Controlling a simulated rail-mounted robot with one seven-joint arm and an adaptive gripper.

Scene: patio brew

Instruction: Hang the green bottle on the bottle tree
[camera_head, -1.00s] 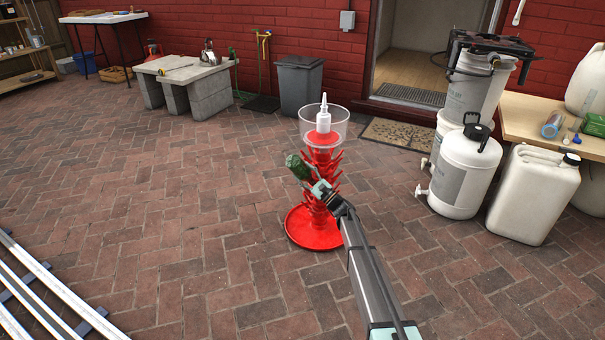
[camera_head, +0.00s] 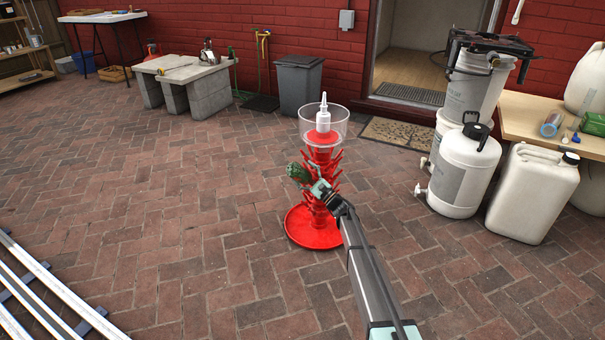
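The red bottle tree (camera_head: 313,232) stands on the brick patio with pegs around its column and a clear bowl with a white bottle on top. The green bottle (camera_head: 298,173) is at the left side of the tree, about mid-height, tilted. My gripper (camera_head: 317,187) is in front of the column, right at the bottle's lower right end. The bottle's neck and any peg behind it are hidden. I cannot tell whether the fingers hold the bottle or whether it is on a peg.
White jugs and a white keg (camera_head: 463,170) stand to the right beside a wooden table (camera_head: 522,112). A grey bin (camera_head: 299,86) is behind the tree. Metal rails (camera_head: 45,290) lie at the lower left. The paving left of the tree is clear.

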